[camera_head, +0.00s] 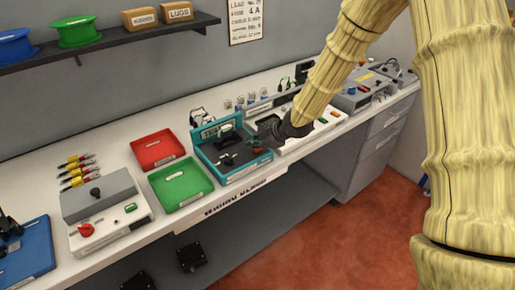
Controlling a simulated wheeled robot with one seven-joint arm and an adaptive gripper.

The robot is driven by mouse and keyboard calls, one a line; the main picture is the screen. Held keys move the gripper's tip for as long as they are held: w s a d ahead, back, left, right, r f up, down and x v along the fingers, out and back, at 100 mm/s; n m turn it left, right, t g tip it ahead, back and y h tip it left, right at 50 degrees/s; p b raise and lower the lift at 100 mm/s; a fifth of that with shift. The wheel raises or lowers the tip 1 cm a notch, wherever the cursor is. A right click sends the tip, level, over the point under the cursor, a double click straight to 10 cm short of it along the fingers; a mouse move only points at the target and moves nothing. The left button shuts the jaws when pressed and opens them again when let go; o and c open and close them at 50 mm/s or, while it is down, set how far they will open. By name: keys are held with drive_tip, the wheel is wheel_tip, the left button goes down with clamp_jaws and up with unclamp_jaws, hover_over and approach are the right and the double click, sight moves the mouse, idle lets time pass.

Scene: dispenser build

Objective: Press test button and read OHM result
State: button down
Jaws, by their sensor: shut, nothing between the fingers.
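My arm comes in from the upper right. My gripper (268,128) is small and dark in this view, low at the right side of the teal fixture (238,178). Its fingers are shut with nothing between them. The fixture has an upright back plate with partly legible lettering that seems to start "TES", and dark parts on its bed. A small orange-red spot (256,143) shows on it near my gripper. I cannot make out any OHM reading.
A red tray (158,149) and a green tray (181,186) lie left of the fixture. Further left are a grey-and-white box with a red knob (86,230) and several yellow-handled tools (77,170). A grey box (362,91) stands at the right end. A shelf (110,42) hangs above.

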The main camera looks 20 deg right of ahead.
sight(256, 150)
drive_tip(key=shift+r+p, duration=0.4)
drive_tip(key=shift+r, duration=0.25)
drive_tip(key=shift+r+p, duration=2.1)
drive_tip(key=shift+r, duration=0.45)
drive_tip(key=shift+f, duration=0.1)
